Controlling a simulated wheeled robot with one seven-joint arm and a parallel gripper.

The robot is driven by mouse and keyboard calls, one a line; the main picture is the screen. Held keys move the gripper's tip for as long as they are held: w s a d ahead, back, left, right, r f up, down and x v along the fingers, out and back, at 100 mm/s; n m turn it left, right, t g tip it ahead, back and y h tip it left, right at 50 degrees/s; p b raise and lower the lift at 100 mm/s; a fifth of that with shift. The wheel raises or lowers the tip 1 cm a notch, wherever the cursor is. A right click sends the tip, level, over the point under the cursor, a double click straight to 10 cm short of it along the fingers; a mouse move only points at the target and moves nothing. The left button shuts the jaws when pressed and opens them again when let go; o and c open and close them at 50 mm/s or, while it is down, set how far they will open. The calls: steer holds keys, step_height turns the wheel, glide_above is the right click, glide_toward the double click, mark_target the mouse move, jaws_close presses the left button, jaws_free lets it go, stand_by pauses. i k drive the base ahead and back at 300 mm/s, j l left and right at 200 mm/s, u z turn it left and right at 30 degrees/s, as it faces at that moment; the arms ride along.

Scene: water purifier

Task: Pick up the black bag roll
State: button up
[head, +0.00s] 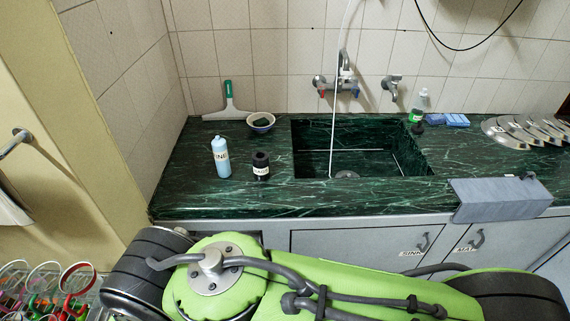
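The black bag roll (261,166) stands upright on the dark green marble counter (300,200), left of the sink. It is a short black cylinder with a pale label on its front. A light blue bottle (221,158) with a label stands just to its left, a small gap apart. My green and black arm lies across the bottom of the head view, in front of the cabinets. My gripper is not visible, so its fingers cannot be seen. Nothing is touching the roll.
The sink basin (350,150) is right of the roll. A bowl (260,122) and a squeegee (229,107) are behind it. A grey cloth (500,200) hangs over the right front edge. The counter in front of the roll is clear.

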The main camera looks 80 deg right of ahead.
mark_target(260, 158)
steer(key=z, duration=2.4)
steer(key=i+l+u, duration=0.1)
steer(key=u, duration=0.3)
steer(key=l+u, duration=0.15)
steer(key=u, duration=0.3)
steer(key=l+u, duration=0.2)
steer(key=u, duration=0.2)
steer(key=l+u, duration=0.2)
steer(key=u, duration=0.25)
steer(key=l+u, duration=0.2)
steer(key=u, duration=0.2)
